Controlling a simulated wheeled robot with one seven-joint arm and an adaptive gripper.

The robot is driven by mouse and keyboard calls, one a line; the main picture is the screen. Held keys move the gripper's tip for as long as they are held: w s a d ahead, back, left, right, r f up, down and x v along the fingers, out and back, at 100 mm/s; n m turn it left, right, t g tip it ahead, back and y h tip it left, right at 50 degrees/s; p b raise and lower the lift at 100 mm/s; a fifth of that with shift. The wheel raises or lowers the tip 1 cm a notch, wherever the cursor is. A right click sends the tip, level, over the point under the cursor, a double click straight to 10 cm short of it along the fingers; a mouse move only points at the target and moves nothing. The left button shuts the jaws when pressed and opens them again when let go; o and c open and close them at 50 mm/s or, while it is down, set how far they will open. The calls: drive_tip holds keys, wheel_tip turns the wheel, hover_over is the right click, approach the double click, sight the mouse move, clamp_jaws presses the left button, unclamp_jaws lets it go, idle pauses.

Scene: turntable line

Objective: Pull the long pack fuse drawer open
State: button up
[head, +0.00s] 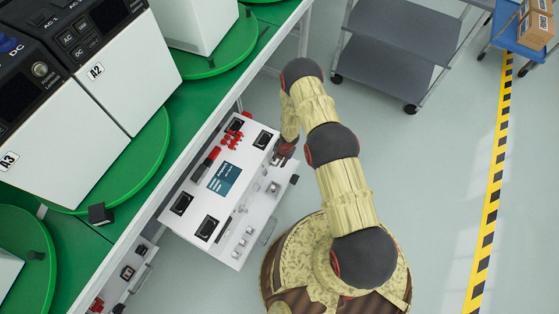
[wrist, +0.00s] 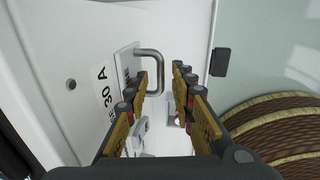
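In the wrist view a silver bar handle (wrist: 157,72) stands out from a white face with a small plate and a partly hidden "30 A" label (wrist: 103,88). I take this to be the fuse drawer front; which pack it belongs to cannot be read. My gripper (wrist: 161,72) is open, with its fingertips on either side of the handle's bar in the picture; contact cannot be told. In the head view my gripper (head: 285,152) is at the right side of the white tester unit (head: 207,178), and the handle there is hidden.
The unit's lower front carries several small silver parts (head: 245,238) and a dark knob (head: 294,179). A green turntable bench (head: 85,245) with large white packs (head: 122,85) is on the left. A grey cart (head: 392,50) stands at the back.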

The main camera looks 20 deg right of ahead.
drive_tip(key=shift+c, duration=1.2)
clamp_jaws()
